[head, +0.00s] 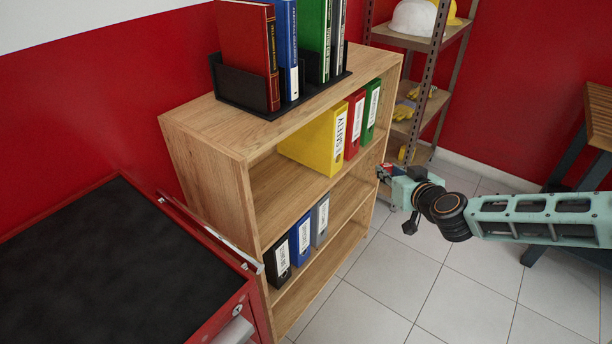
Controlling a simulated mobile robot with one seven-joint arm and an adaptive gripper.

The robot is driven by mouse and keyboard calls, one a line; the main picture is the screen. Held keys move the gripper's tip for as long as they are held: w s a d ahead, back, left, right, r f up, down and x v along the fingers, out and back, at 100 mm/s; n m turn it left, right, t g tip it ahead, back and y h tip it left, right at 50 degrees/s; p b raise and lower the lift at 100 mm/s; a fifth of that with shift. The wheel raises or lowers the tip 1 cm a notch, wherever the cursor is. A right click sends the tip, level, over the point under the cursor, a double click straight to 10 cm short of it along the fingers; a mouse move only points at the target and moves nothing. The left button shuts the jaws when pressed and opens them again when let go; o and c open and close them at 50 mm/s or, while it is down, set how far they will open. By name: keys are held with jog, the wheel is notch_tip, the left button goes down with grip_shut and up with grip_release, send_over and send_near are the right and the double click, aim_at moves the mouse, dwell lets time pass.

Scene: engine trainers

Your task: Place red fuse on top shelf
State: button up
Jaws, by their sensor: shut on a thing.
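My gripper (383,175) is at the right edge of the wooden bookcase (240,157), in front of it at about the height of the shelf with the yellow binder. It is shut on a small red item (388,167), which appears to be the red fuse and is mostly hidden by the fingers. The bookcase's upper inside shelf (285,190) holds yellow, red and green binders at its right, with bare board at the left. The bookcase's top board (205,125) carries a black book holder.
The yellow binder (325,140) stands nearest the shelf's bare part. Black, blue and grey binders (304,235) stand on the shelf below. A red tool cabinet with a black top (110,265) is at the left. A metal rack (432,75) stands behind my gripper. The tiled floor is clear.

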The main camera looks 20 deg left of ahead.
jog(key=a+f+n+g+y+b, duration=0.3)
jog(key=a+f+n+y+b, duration=0.15)
jog(key=a+b, duration=0.35)
jog(key=n+g+y+b, duration=0.2)
jog(key=n+g+b, duration=0.2)
jog(key=b, duration=0.7)
send_over(287, 204)
jog(key=d, duration=0.1)
notch_tip(287, 204, down, 6)
jog(key=shift+d+f, duration=0.1)
jog(key=shift+d, duration=0.05)
jog(key=shift+a+f, duration=0.35)
jog(key=shift+a, duration=0.05)
jog(key=f, duration=0.2)
jog(key=f+b, duration=0.1)
jog(key=shift+a+f, duration=0.3)
jog(key=shift+f, duration=0.1)
jog(key=o, duration=0.7)
jog(key=shift+o, duration=0.2)
